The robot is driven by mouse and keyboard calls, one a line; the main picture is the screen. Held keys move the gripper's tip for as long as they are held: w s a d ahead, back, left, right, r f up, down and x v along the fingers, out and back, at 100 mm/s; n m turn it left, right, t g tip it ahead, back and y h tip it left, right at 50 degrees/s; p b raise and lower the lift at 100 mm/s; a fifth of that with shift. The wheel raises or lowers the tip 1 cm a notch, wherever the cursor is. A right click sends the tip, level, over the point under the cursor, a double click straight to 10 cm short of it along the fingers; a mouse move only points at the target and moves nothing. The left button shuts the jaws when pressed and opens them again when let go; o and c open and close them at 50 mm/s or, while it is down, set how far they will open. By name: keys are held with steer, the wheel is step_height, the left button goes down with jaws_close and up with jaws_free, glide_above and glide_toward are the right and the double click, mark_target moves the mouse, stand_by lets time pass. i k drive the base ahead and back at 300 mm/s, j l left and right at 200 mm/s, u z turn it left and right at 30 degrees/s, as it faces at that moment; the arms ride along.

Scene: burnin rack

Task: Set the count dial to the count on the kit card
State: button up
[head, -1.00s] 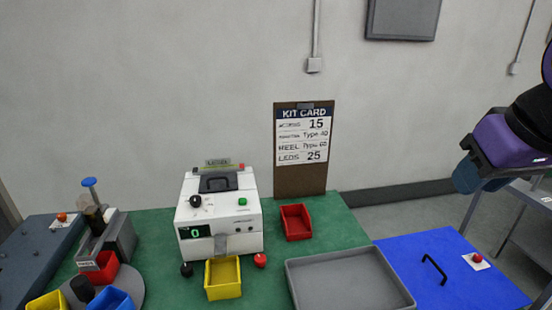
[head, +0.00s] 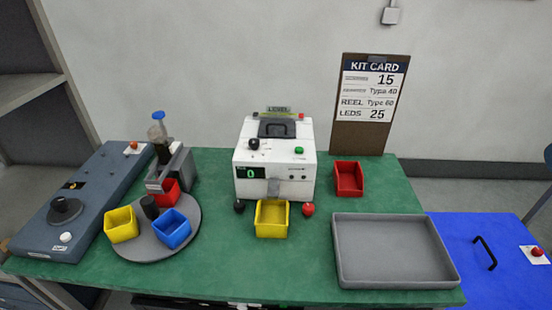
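The kit card (head: 372,105) stands upright on a brown board behind the table. It reads 15 on its top line, Type 40 and Type 60 on the middle lines, and LEDS 25 at the bottom. The white counting machine (head: 303,172) stands at the back middle of the green table. Its display (head: 250,172) shows a green 0. A black knob (head: 253,144), which looks like the count dial, is on its top left, and a green button (head: 299,150) is on the right. My gripper is outside the head view.
A yellow bin (head: 272,219) sits before the machine, between black and red knobs. A red bin (head: 348,179) and a grey tray (head: 394,282) lie to the right. A round turntable (head: 150,246) holds several bins at left, near a blue-grey unit (head: 88,192). Front-middle table is clear.

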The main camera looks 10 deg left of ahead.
mark_target(254, 143)
steer(key=u, duration=0.9)
